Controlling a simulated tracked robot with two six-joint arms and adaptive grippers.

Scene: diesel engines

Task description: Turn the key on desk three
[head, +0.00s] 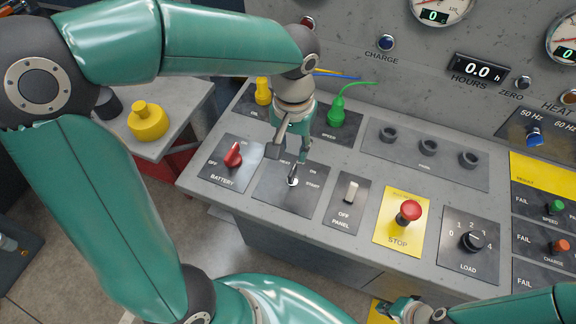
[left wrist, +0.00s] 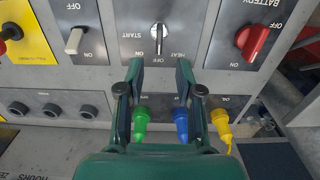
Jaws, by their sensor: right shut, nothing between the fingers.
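The key (head: 292,181) stands in a dark switch plate marked HEAT, ON and START on the sloping grey desk (head: 330,205). My right gripper (head: 408,309) is low at the bottom edge, shut and empty.
Beside the key are the red battery switch (head: 233,155), the panel toggle (head: 351,192), a red stop button (head: 409,211) and the load knob (head: 472,241). Green (head: 337,111) and yellow (head: 263,91) plugs stand behind, with a blue plug (left wrist: 181,125) between them.

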